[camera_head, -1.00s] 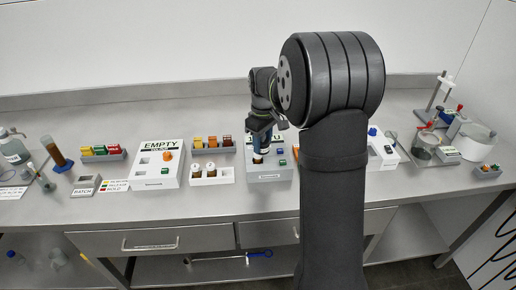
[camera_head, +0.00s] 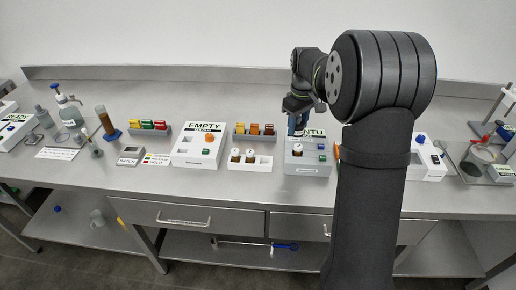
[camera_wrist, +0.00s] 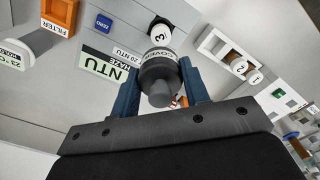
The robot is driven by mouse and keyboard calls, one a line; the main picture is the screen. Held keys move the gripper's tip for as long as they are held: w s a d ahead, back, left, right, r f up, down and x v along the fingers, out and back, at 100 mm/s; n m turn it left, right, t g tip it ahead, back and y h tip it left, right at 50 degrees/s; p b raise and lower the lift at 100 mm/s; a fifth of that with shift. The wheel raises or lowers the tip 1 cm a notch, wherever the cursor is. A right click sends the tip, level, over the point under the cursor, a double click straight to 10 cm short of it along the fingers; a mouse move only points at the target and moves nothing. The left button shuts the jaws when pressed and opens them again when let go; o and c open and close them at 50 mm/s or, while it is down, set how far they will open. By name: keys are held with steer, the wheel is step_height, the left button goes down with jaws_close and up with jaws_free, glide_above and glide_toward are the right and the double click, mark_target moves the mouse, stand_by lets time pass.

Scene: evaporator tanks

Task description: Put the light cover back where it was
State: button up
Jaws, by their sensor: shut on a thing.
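My gripper (camera_head: 297,108) is shut on the light cover (camera_wrist: 160,72), a dark grey cylinder marked COVER, seen between the blue fingers in the wrist view. In the head view my gripper hangs over the left part of the grey NTU meter (camera_head: 308,168); the cover is hard to make out there. The meter's NTU/HAZE label (camera_wrist: 108,66) shows in the wrist view. A white cap numbered 3 (camera_wrist: 160,33) shows just beyond the cover, partly hidden by it. The gap between cover and meter cannot be judged exactly.
A white rack (camera_head: 250,162) with two capped vials stands left of the meter, marked 1 and 2 in the wrist view (camera_wrist: 240,66). The EMPTY box (camera_head: 198,148) stands farther left. My arm hides bench to the right.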

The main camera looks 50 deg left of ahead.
steer(key=s+a+f, duration=0.2)
steer(key=a, duration=0.2)
steer(key=s+a+f, duration=0.3)
steer(key=a, duration=0.2)
steer(key=s+a+f, duration=0.2)
steer(key=a+f, duration=0.1)
steer(key=a, duration=0.1)
steer(key=shift+s+a+f, duration=0.1)
steer(key=shift+s+a, duration=0.05)
steer(key=shift+s, duration=0.05)
steer(key=shift+f, duration=2)
steer(key=shift+f, duration=0.2)
steer(key=o, duration=1)
steer(key=shift+o, duration=0.2)
steer(key=shift+r, duration=0.1)
step_height(320, 180, up, 12)
